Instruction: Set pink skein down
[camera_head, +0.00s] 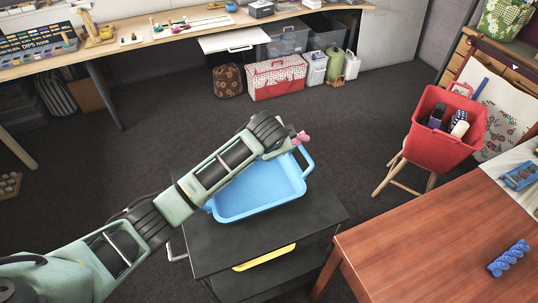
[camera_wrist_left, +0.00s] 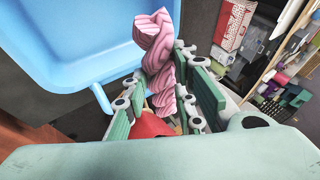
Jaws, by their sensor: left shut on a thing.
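My left arm reaches in from the left in the head view, and its gripper (camera_head: 290,142) is over the right back part of a blue tray. The left gripper (camera_wrist_left: 178,92) is shut on a pink twisted skein (camera_wrist_left: 160,52), which also shows as a small pink bit in the head view (camera_head: 301,137). The blue tray (camera_head: 232,214) stands on a dark cart and looks empty where it shows; my arm hides part of it. In the left wrist view the tray (camera_wrist_left: 60,75) lies beyond and left of the skein. My right gripper is not in view.
The dark cart (camera_head: 222,258) has a yellow strip on its front. A red bin (camera_head: 432,149) with several items stands on a wooden stool to the right. A wooden table (camera_head: 420,250) at the lower right carries a blue skein (camera_head: 508,258). Carpet floor around the cart is open.

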